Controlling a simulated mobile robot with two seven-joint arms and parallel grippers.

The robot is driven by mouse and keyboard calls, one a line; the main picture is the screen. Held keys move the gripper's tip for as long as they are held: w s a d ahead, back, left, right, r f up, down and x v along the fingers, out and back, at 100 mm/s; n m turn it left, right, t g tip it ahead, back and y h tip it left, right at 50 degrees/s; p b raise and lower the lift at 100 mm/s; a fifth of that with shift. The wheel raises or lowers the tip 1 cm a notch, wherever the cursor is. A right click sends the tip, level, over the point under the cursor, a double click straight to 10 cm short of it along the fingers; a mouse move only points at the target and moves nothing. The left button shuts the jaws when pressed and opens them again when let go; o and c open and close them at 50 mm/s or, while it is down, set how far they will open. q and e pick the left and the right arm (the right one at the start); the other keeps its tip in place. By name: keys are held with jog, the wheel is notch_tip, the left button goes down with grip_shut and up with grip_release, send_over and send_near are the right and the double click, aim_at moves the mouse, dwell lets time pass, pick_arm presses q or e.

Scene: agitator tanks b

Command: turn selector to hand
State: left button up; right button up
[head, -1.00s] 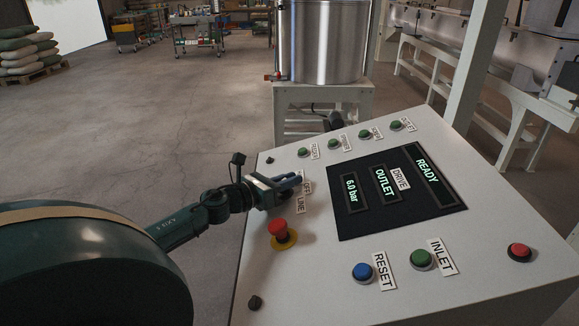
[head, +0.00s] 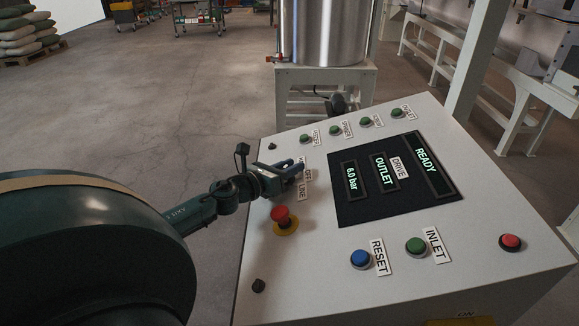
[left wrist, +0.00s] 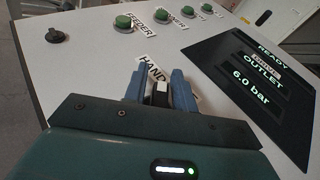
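The selector knob (left wrist: 160,93), dark with a white top mark, stands between the two blue fingers of my left gripper in the left wrist view. The fingers (head: 290,168) lie close against both its sides and look shut on it. In the head view the gripper hides the knob. A HAND label (left wrist: 151,71) lies just beyond the fingertips in the wrist view. The OFF label (head: 308,177) and LINE label (head: 301,193) show right beside the gripper in the head view. My right gripper is not in view.
A red mushroom button (head: 281,215) stands just below my left gripper. The dark display (head: 360,207) is to its right, reading READY, OUTLET and 6.0 bar. Green buttons (head: 335,131) line the panel's far edge. The blue RESET button (head: 360,259) and green INLET button (head: 416,247) are nearer.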

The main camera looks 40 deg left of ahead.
pick_arm(q)
jog(key=shift+o, duration=0.9)
jog(key=shift+s, duration=0.15)
jog(key=s, duration=0.4)
jog(key=s+a+r, duration=0.1)
jog(key=s, duration=0.7)
jog(key=shift+s+a+r+b, duration=0.15)
jog(key=shift+s+a+b, duration=0.15)
jog(key=shift+s+b, duration=0.1)
